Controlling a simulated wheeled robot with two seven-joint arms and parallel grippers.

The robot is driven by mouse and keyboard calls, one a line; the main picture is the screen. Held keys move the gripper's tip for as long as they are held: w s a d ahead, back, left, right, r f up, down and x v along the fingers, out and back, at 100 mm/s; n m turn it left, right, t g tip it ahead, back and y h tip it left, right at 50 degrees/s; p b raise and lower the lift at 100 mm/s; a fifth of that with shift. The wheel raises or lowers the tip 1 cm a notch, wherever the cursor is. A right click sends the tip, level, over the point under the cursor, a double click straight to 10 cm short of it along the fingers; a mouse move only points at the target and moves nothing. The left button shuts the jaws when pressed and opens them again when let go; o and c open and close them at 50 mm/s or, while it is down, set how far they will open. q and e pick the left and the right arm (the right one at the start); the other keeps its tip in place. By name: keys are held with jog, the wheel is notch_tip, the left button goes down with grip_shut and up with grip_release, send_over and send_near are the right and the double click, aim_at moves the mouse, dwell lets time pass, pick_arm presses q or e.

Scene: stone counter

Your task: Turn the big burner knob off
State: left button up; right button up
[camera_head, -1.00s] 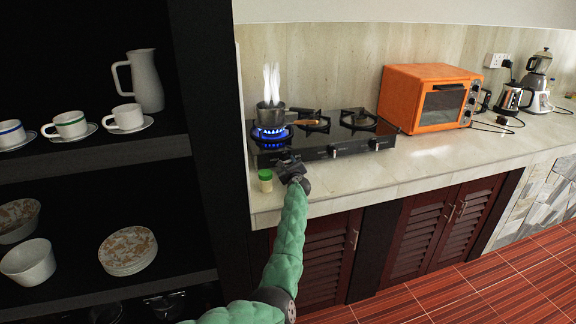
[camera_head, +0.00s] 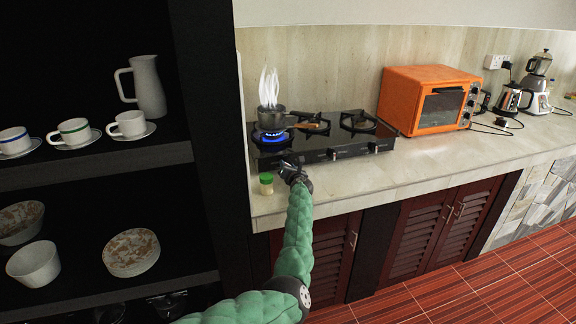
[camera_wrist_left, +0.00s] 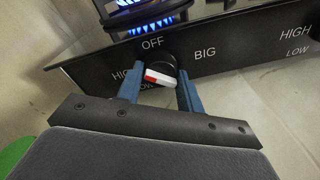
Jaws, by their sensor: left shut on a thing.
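The stove (camera_head: 325,151) is a black gas hob on the counter. The big burner's knob (camera_wrist_left: 160,66) is black with a red and white bar, on the front panel below the word OFF. The bar lies slantwise, its red end toward HIGH at the left. My left gripper (camera_wrist_left: 158,88) is shut on the knob, with a blue finger at each side. In the head view my left gripper (camera_head: 291,169) is at the left part of the stove's front and hides the knob. Blue flame (camera_head: 270,136) burns under a steaming pot (camera_head: 271,118). My right gripper is not in view.
A green-lidded jar (camera_head: 266,184) stands on the counter close to the left of my gripper. An orange oven (camera_head: 429,100) stands right of the stove. A dark shelf with cups and plates (camera_head: 131,252) is at the left.

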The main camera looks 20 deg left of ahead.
pick_arm(q)
jog(key=m+p, duration=0.1)
jog(key=m, duration=0.4)
jog(key=shift+r+y, duration=0.1)
jog(key=shift+y, duration=0.2)
jog(key=shift+m+p, duration=0.4)
jog(key=shift+m, duration=1.3)
jog(key=shift+m+y, duration=0.3)
jog(key=shift+m, duration=0.2)
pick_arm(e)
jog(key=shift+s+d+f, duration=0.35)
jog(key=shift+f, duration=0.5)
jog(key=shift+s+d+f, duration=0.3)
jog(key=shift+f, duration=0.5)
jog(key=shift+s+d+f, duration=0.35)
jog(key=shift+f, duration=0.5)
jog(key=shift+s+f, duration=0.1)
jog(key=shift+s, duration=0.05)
pick_arm(q)
jog(key=shift+r, duration=0.1)
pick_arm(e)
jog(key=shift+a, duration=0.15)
pick_arm(q)
jog(key=o, duration=1)
jog(key=shift+c, duration=0.2)
jog(key=shift+w, duration=0.1)
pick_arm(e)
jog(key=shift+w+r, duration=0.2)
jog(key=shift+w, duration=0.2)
